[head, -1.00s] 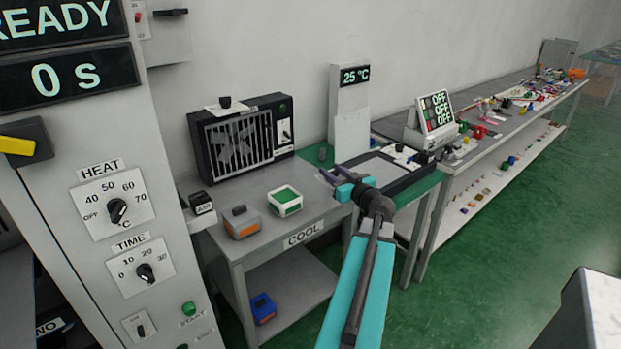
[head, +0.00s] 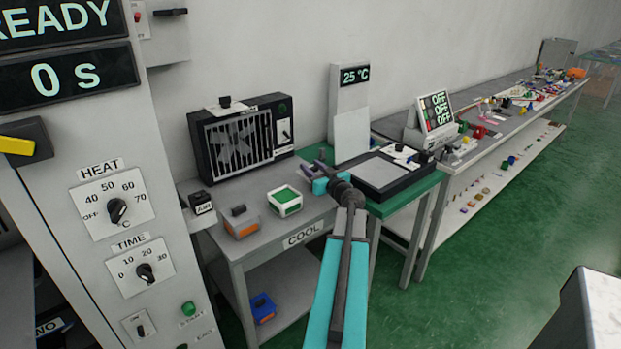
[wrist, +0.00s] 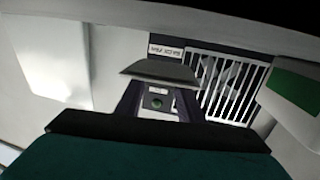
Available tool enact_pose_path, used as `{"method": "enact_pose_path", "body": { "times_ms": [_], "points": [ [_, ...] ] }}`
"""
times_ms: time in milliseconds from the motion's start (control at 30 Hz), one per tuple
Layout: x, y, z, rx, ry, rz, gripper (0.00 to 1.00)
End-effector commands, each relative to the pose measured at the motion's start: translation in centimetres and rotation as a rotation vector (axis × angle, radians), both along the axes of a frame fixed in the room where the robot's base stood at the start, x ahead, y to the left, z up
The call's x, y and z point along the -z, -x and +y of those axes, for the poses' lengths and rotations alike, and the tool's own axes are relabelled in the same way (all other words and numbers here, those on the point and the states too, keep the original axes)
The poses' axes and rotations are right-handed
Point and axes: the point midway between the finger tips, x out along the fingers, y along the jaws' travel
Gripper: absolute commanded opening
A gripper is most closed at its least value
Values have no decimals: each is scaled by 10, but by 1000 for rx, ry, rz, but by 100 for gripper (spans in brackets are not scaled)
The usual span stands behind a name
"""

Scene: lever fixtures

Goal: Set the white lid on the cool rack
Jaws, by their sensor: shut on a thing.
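My gripper (head: 313,170) is shut above the back right of the grey table labelled COOL (head: 265,245), in front of the fan box. In the wrist view a grey piece with sloping sides (wrist: 158,72) sits between the dark fingers; it looks shaded, and I cannot tell whether it is the white lid. The head view does not show it clearly. A white box with a green top (head: 285,203) stands on the table, left of my gripper. An orange and grey box (head: 240,226) stands further left.
A black fan box (head: 240,140) stands at the back, with a 25 °C display post (head: 349,110) to its right. A black-framed tray (head: 385,170) lies on the green table right of my gripper. A blue box (head: 263,308) is on the lower shelf.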

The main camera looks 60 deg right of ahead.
Motion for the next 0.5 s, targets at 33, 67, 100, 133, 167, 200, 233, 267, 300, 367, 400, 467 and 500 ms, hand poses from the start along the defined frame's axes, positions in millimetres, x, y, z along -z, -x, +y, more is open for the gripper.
{"method": "enact_pose_path", "body": {
  "times_ms": [33, 67, 100, 133, 167, 200, 233, 267, 300, 367, 400, 467, 500],
  "points": [
    [0, 0, 0, 0, 0, 0, 13],
    [0, 0, 0, 0, 0, 0, 13],
    [0, 0, 0, 0, 0, 0, 13],
    [0, 0, 0, 0, 0, 0, 13],
    [0, 0, 0, 0, 0, 0, 13],
    [0, 1, 0, 0, 0, 0, 13],
    [0, 1, 0, 0, 0, 0, 13],
    [1, 1, 0, 0, 0, 0, 13],
    [3, 1, 0, 0, 0, 0, 13],
    [9, 1, 0, 1, -1, 0, 13],
    [13, 1, 0, 1, -3, 1, 13],
    [20, 1, -1, 1, -1, 0, 13],
    [24, 1, -1, 1, -2, 0, 13]
  ]
}}
